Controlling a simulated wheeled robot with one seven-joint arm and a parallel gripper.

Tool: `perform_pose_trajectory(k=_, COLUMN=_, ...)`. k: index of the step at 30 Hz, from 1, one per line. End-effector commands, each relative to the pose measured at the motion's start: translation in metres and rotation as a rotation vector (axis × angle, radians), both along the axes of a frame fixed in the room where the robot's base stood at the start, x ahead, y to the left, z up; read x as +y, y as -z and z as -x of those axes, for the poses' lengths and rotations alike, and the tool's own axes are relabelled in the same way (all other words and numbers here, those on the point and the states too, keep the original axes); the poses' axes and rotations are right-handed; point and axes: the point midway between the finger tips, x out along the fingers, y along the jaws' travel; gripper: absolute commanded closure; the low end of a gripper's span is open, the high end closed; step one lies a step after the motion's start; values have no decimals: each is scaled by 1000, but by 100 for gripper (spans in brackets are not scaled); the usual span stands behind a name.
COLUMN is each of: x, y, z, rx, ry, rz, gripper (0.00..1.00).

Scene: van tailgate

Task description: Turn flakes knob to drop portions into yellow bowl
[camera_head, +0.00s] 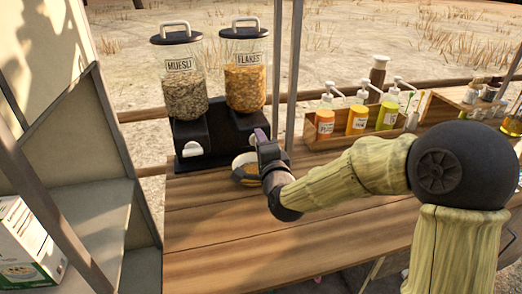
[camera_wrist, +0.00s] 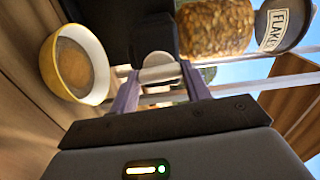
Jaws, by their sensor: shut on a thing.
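The flakes dispenser (camera_head: 245,80) stands on a black base, its clear jar labelled FLAKES and filled with golden flakes. Its jar (camera_wrist: 215,25) shows sideways in the wrist view. My gripper (camera_head: 262,137) is at the front of the dispenser base. In the wrist view its two fingers (camera_wrist: 160,90) are shut on the pale flakes knob (camera_wrist: 158,72). The yellow bowl (camera_wrist: 55,75) sits below the dispenser outlet with brownish contents inside. In the head view the bowl (camera_head: 238,174) is partly hidden by my gripper.
A muesli dispenser (camera_head: 183,90) with its own white knob stands left of the flakes. A wooden rack (camera_head: 320,142) of several pump bottles is at the right. A thin upright post (camera_head: 293,70) stands just right of the flakes jar. The counter front (camera_head: 210,225) is clear.

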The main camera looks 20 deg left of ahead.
Motion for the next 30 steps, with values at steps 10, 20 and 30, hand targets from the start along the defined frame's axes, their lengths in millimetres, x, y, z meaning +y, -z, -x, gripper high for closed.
perform_pose_trajectory(k=10, x=0, y=-1, z=-1, rx=33, ry=2, rz=-60, gripper=76)
perform_pose_trajectory(k=20, x=0, y=-2, z=-1, rx=32, ry=2, rz=-60, gripper=47)
perform_pose_trajectory(k=30, x=0, y=0, z=0, rx=34, ry=1, rz=-58, gripper=31)
